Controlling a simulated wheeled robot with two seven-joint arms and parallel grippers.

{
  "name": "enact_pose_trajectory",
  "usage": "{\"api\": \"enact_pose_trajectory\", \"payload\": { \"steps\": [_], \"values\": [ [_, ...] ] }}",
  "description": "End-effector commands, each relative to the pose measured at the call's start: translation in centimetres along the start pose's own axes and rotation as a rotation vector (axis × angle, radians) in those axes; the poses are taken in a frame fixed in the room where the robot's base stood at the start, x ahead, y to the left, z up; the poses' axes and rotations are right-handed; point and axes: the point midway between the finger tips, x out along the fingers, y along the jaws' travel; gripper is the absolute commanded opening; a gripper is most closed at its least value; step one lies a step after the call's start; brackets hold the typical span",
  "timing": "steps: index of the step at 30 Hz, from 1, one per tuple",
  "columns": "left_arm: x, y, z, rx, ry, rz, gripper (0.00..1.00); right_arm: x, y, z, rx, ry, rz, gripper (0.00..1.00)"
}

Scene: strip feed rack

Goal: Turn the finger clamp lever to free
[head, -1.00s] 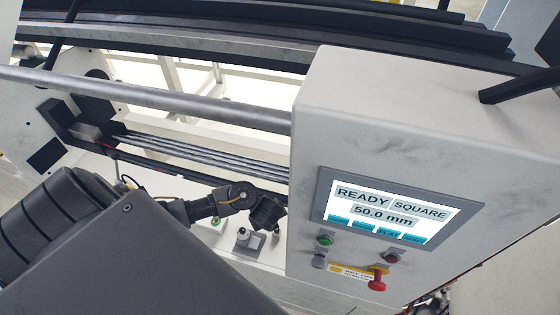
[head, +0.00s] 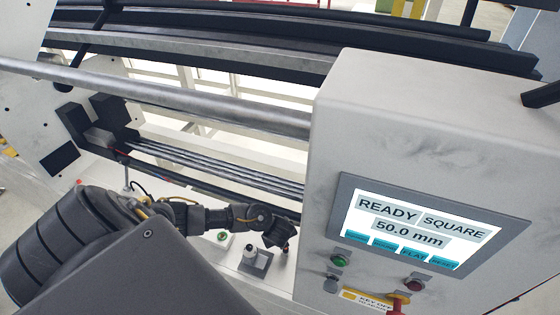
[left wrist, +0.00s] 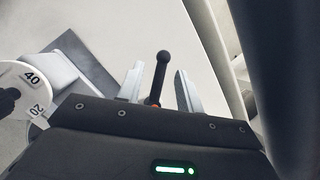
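In the left wrist view a slim black lever with a ball knob (left wrist: 163,58) stands up from an orange-red base part; I take it for the finger clamp lever. My left gripper (left wrist: 159,70) is open, with one pale finger on each side of the lever. Gaps show between lever and fingers, so it is not gripped. In the head view my left gripper (head: 277,238) is low beside the control box, and its fingers are hard to make out. The lever cannot be made out clearly there. My right gripper is not in view.
The control box (head: 330,110) with its lit screen (head: 420,228) stands right of the gripper. A red key switch (head: 398,302) is below the screen. A silver bar (head: 180,95) crosses above my arm. A white numbered dial (left wrist: 18,85) is at left in the wrist view.

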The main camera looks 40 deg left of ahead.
Motion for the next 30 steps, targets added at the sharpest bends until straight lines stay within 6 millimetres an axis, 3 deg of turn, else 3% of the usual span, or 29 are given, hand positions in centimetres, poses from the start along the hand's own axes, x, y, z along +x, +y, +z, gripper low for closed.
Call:
{"api": "enact_pose_trajectory", "payload": {
  "steps": [10,18,26,30],
  "values": [
    [0.3,0.0,0.0,0.001,-0.001,0.0,0.35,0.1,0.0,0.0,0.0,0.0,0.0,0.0],
    [0.3,0.0,0.0,0.001,0.0,0.0,0.0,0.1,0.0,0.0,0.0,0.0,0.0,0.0],
    [0.4,0.0,0.0,0.006,0.001,-0.002,0.0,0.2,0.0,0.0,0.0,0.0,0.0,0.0],
    [0.9,-0.5,-0.1,0.128,0.025,-0.055,0.0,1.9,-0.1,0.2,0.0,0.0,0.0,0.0]
  ]
}}
